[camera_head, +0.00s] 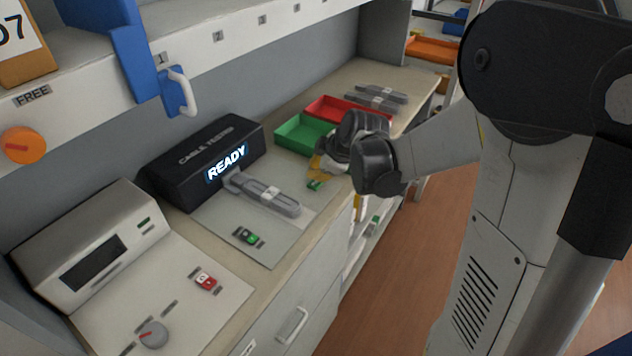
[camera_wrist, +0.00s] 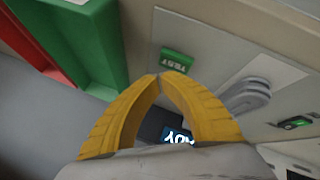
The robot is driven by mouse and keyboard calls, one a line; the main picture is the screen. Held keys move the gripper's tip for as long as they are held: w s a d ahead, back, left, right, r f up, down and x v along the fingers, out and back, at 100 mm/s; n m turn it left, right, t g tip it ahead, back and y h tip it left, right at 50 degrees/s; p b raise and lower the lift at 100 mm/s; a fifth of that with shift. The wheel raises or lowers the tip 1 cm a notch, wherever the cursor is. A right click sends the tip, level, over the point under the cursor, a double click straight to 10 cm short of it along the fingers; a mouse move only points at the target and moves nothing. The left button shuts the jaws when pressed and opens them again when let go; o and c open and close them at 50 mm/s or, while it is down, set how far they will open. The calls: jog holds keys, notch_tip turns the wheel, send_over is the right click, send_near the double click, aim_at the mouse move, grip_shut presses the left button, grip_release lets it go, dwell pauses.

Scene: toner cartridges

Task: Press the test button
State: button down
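The test button is a small green block marked TEST (camera_wrist: 177,62) on a light grey panel in the wrist view. In the head view it shows as a small green patch (camera_head: 314,185) just below my fingers, partly hidden. My gripper (camera_wrist: 161,76) has yellow fingers whose tips meet, with nothing between them. In the wrist view the tips lie just beside the button's lettered face. In the head view my gripper (camera_head: 317,167) is over the panel's far right corner. I cannot tell whether the tips touch the button.
The black cable tester (camera_head: 205,155) reads READY, with a grey cable connector (camera_head: 265,195) in front of it. A green tray (camera_head: 303,136) and a red tray (camera_head: 325,108) stand behind my gripper. A green switch (camera_head: 249,237) is on the panel's near part. A grey device (camera_head: 90,245) stands at left.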

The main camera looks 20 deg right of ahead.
jog(key=shift+f, duration=0.1)
jog(key=shift+f+b, duration=0.35)
jog(key=shift+f+b, duration=0.35)
jog(key=shift+f, duration=0.05)
dwell(0.7)
jog(key=shift+r, duration=0.1)
jog(key=shift+r+p, duration=0.7)
jog(key=shift+r, duration=0.05)
notch_tip(320, 180, up, 5)
jog(key=p, duration=0.4)
dwell(0.3)
dwell(0.7)
